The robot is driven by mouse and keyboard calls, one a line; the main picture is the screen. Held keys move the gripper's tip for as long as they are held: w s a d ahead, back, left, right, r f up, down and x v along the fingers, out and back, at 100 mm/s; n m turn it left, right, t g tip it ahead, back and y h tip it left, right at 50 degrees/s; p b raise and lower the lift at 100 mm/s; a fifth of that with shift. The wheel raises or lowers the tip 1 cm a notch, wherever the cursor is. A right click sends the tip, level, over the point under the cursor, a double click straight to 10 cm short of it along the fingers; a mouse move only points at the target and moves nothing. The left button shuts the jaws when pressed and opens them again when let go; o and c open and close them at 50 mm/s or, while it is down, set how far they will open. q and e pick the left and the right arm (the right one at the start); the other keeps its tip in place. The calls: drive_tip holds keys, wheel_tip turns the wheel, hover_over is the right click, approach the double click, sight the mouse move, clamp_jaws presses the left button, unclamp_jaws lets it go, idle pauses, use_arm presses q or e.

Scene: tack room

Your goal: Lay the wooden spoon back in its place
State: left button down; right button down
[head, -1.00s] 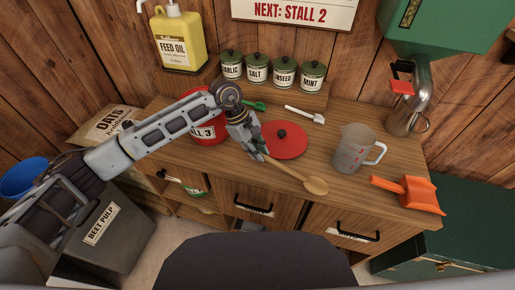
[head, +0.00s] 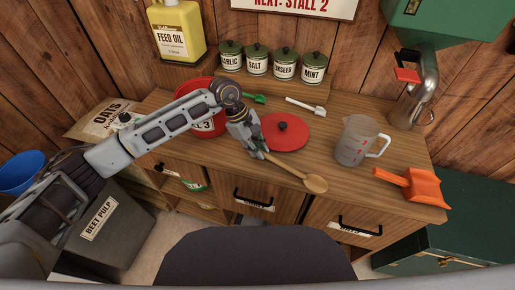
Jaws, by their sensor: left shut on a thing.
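The wooden spoon (head: 292,173) has its handle end in my left gripper (head: 260,150). Its bowl points right, over the front part of the wooden counter (head: 330,105). I cannot tell whether the spoon touches the counter top or is just above it. My left gripper is shut on the handle, in front of the round red lid (head: 290,137) with its black knob. My right gripper is not in view.
A red bucket (head: 190,91) stands behind my left arm. A green scoop (head: 256,98), a white scoop (head: 306,105), a clear measuring jug (head: 355,143) and an orange scoop (head: 412,187) are on the counter. Several lidded jars (head: 256,61) stand at the back.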

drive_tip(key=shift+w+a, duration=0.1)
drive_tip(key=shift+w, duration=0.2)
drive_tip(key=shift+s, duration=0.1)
use_arm(q)
drive_tip(key=c, duration=1.3)
unclamp_jaws()
drive_tip(key=shift+c, duration=0.2)
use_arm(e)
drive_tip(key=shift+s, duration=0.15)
use_arm(q)
drive_tip(key=shift+r, duration=0.1)
drive_tip(key=v, duration=1.1)
drive_tip(key=shift+a+r, duration=0.15)
drive_tip(key=shift+r, duration=0.2)
drive_tip(key=shift+r, duration=0.15)
